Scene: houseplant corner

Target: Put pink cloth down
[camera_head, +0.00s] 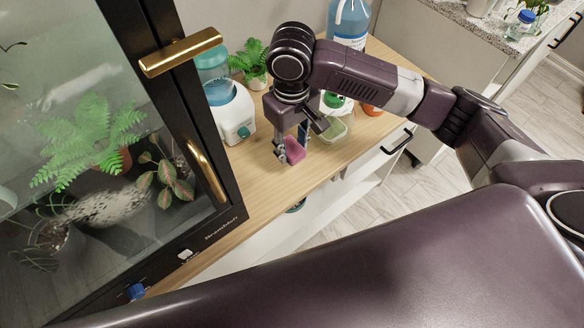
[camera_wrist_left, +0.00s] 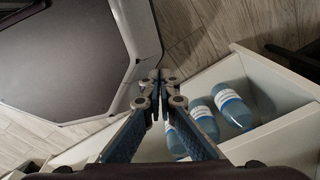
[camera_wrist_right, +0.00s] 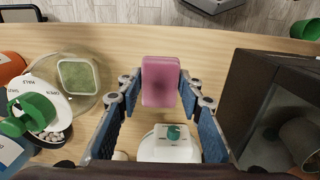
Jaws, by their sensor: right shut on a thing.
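The pink cloth (camera_head: 294,151) is a small folded block between the fingertips of my right gripper (camera_head: 284,148), over the front part of the wooden counter top. In the right wrist view, the cloth (camera_wrist_right: 161,82) sits between both fingertips of my right gripper (camera_wrist_right: 162,84), which is shut on it. I cannot tell whether the cloth touches the wood. My left gripper (camera_wrist_left: 159,76) shows only in the left wrist view. Its fingertips are together with nothing visible between them.
The wooden counter (camera_head: 262,182) has bare room around the cloth. A white-and-teal dispenser (camera_head: 232,115), a fern (camera_head: 251,60) and a clear container with a green pad (camera_wrist_right: 78,76) stand nearby. A glass plant cabinet (camera_head: 90,150) borders the left. Bottles (camera_wrist_left: 234,108) lie in an open drawer (camera_wrist_left: 285,75).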

